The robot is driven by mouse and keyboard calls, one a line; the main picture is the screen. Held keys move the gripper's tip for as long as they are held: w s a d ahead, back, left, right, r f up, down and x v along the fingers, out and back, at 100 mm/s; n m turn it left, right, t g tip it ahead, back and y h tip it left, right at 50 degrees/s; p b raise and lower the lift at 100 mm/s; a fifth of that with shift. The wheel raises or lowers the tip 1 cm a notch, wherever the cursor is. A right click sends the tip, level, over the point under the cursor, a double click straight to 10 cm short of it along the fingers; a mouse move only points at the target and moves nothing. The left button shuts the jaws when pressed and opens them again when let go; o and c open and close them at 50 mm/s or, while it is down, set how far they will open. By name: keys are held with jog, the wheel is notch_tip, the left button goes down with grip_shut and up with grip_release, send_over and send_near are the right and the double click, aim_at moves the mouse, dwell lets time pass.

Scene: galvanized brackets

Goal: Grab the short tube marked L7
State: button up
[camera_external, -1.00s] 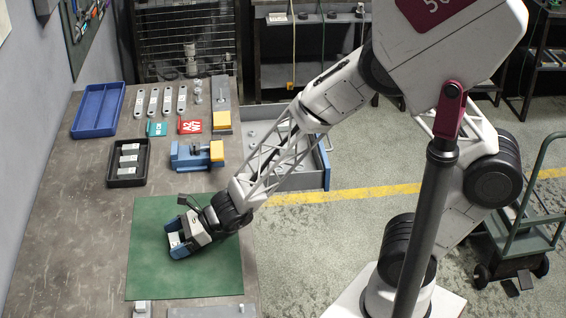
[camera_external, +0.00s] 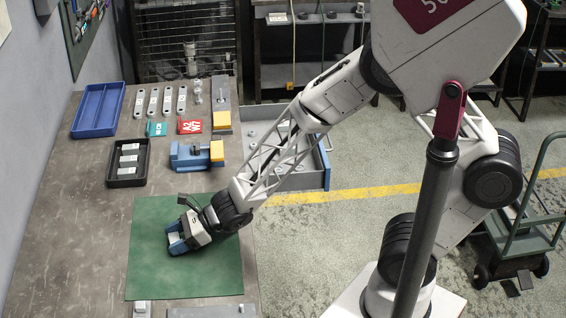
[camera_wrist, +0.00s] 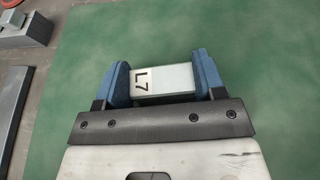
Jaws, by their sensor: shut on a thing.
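The short tube marked L7 (camera_wrist: 163,80) shows in the wrist view as a pale grey metal piece with dark "L7" lettering at its left end. It lies crosswise between the two blue fingers of my gripper (camera_wrist: 163,78), which touch both its ends. In the external view my gripper (camera_external: 181,241) is low over the green mat (camera_external: 150,280). The tube is mostly hidden by the gripper there. I cannot tell whether it touches the mat.
A black tray (camera_external: 112,172) with several grey pieces and a blue tray (camera_external: 98,110) stand farther up the bench. A blue vise (camera_external: 190,155) with a yellow block is beyond the mat. Grey metal parts (camera_external: 205,312) lie at the near edge. The mat around my gripper is clear.

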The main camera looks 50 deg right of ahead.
aim_at(175, 240)
jog(key=shift+r, duration=0.1)
jog(key=shift+r, duration=0.75)
notch_tip(175, 240, up, 2)
jog(key=shift+r, duration=0.1)
jog(key=s+d, duration=0.2)
jog(key=s, duration=0.2)
jog(key=s+d, duration=0.3)
jog(key=s, duration=0.2)
jog(key=s+d+r, duration=0.1)
jog(key=s+d, duration=0.2)
jog(key=s, duration=0.2)
